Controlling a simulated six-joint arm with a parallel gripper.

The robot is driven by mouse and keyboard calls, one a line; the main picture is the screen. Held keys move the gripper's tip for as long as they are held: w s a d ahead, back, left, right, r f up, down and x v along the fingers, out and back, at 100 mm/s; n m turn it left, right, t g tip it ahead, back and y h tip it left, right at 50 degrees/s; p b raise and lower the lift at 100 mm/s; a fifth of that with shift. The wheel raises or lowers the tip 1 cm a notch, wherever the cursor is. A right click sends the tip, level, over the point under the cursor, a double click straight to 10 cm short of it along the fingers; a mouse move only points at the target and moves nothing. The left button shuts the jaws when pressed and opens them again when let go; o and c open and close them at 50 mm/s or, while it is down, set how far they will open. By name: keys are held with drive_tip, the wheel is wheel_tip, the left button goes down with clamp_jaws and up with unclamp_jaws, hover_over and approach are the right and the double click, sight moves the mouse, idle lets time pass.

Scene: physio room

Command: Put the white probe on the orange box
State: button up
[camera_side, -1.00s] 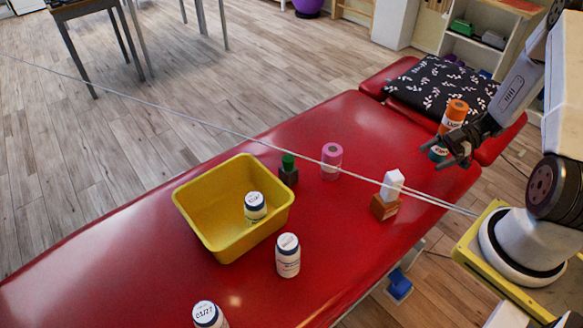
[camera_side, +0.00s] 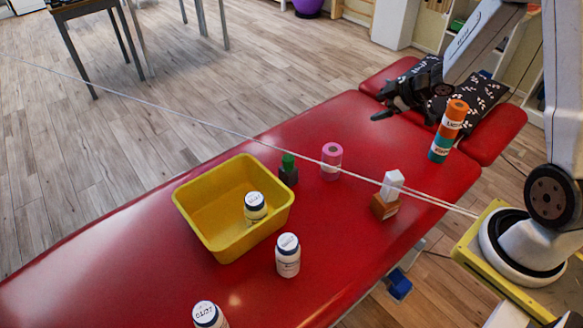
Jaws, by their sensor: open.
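The white probe (camera_side: 392,184) is a small white block with a slanted top. It sits on top of the orange box (camera_side: 385,207), near the right edge of the red treatment table, and looks upright. My gripper (camera_side: 380,108) is dark, open and empty. It is above the far part of the table beside the patterned pillow, well away from the probe and the box.
An orange-and-teal stack of cylinders (camera_side: 448,131) stands near the pillow (camera_side: 485,98). A pink roll (camera_side: 331,161) and a green-topped item (camera_side: 288,169) stand mid-table. A yellow bin (camera_side: 194,213) holds a white bottle (camera_side: 255,208); more bottles (camera_side: 288,256) stand nearby. A thin cord (camera_side: 150,102) crosses the view.

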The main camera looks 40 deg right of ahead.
drive_tip(key=s+a+r+m+g+h, duration=0.1)
drive_tip(key=s+a+r+m+g, duration=0.1)
drive_tip(key=s+a, duration=0.5)
drive_tip(key=s+a+r+m+g, duration=0.2)
drive_tip(key=s+a+m+g, duration=0.2)
drive_tip(key=s+a, duration=0.3)
drive_tip(key=shift+a+m+h, duration=0.4)
drive_tip(key=shift+a+m, duration=0.3)
drive_tip(key=shift+a, duration=0.5)
